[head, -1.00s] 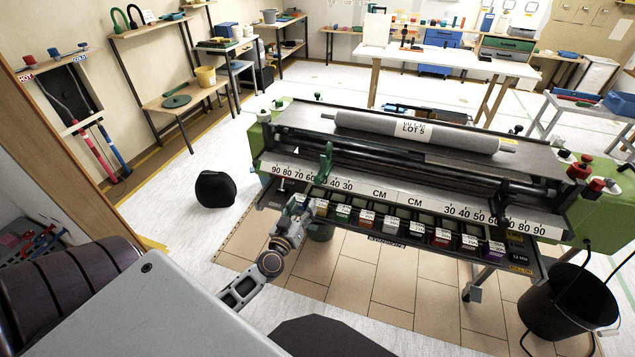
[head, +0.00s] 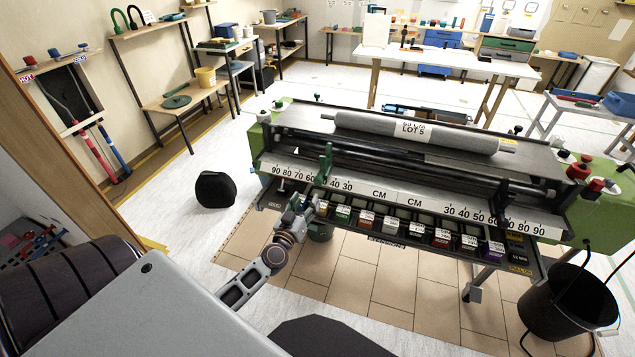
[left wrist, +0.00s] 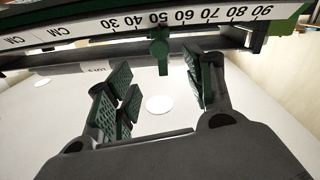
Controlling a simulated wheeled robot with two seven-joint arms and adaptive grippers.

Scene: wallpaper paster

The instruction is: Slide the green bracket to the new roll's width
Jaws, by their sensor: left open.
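The green bracket (head: 326,163) stands upright on the machine's white centimetre scale (head: 380,194), at about the 50 mark on the left half. In the left wrist view the bracket (left wrist: 160,47) hangs over the scale near 50, just beyond my fingertips. My left gripper (head: 310,205) is below and slightly left of the bracket in the head view. In the left wrist view the left gripper (left wrist: 160,85) has its fingers spread, one either side of the bracket's line, with nothing between them. The grey roll (head: 465,138), labelled LOT 5, lies on top. My right gripper is out of view.
A tray of labelled, coloured compartments (head: 390,225) runs along the machine's front under the scale. A black bucket (head: 568,305) stands at the right end. A black bag-like object (head: 215,189) lies on the floor left of the machine.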

